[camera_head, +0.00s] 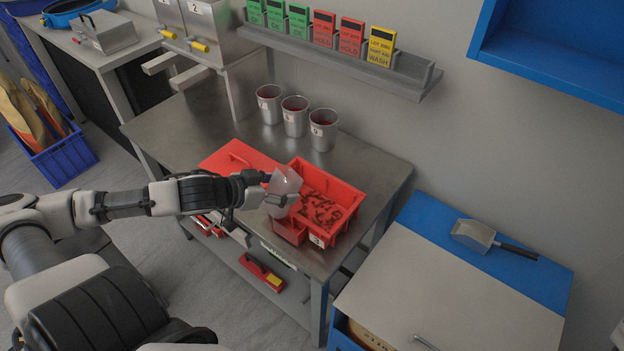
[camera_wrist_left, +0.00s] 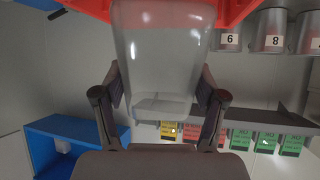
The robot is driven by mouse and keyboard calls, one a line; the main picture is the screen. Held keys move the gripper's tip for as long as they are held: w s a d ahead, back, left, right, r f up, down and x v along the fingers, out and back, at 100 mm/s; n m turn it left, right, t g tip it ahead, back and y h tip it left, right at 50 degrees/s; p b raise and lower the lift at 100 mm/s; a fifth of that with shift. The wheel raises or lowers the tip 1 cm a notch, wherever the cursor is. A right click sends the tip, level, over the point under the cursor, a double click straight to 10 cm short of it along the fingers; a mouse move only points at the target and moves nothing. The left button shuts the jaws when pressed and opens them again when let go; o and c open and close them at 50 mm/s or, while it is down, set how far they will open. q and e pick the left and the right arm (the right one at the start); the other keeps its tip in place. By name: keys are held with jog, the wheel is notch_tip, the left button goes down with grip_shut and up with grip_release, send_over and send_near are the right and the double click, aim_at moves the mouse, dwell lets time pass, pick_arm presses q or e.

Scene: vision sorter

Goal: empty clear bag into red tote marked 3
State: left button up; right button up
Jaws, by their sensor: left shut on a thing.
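The clear bag (camera_head: 286,182) is in my left gripper (camera_head: 268,194), above the left side of the open red tote marked 3 (camera_head: 352,205). A layer of small red pieces (camera_head: 320,208) lies in the tote. In the left wrist view the see-through bag (camera_wrist_left: 165,50) sits between the two fingers of my left gripper (camera_wrist_left: 163,88), with the red of the tote behind its far end. I see no clear pile of pieces in the bag there; a few could be hidden. The bag hides part of the tote's left wall. My right gripper is not in view.
A red lid-like panel (camera_head: 228,158) lies left of the tote on the steel table (camera_head: 180,120). Three metal cups (camera_head: 295,116) stand behind it. A card shelf (camera_head: 400,80) hangs on the wall. A scoop (camera_head: 474,235) lies on the cabinet at right.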

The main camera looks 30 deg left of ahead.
aim_at(266, 207)
pick_arm(q)
jog(key=shift+s+a+t+h+p, duration=0.25)
jog(key=shift+s+t+p, duration=0.45)
jog(key=shift+p, duration=1.4)
jog(key=shift+s+a+t+h+p, duration=0.25)
jog(key=shift+s+t+p, duration=0.4)
jog(key=shift+p, duration=1.4)
jog(key=shift+f+t, duration=0.25)
jog(key=shift+t, duration=0.1)
jog(key=shift+s+r, duration=0.1)
jog(key=shift+s, duration=0.05)
jog(key=b, duration=0.1)
jog(key=f+t+b, duration=0.1)
jog(key=b, duration=0.1)
jog(key=shift+s+a+f+t+h, duration=0.2)
jog(key=shift+s+t+h, duration=0.1)
jog(key=shift+s+h, duration=0.1)
jog(key=shift+a+t+b, duration=0.1)
jog(key=shift+t+b, duration=0.3)
jog(key=shift+b, duration=0.1)
jog(key=shift+r, duration=0.25)
jog(key=shift+s, duration=0.1)
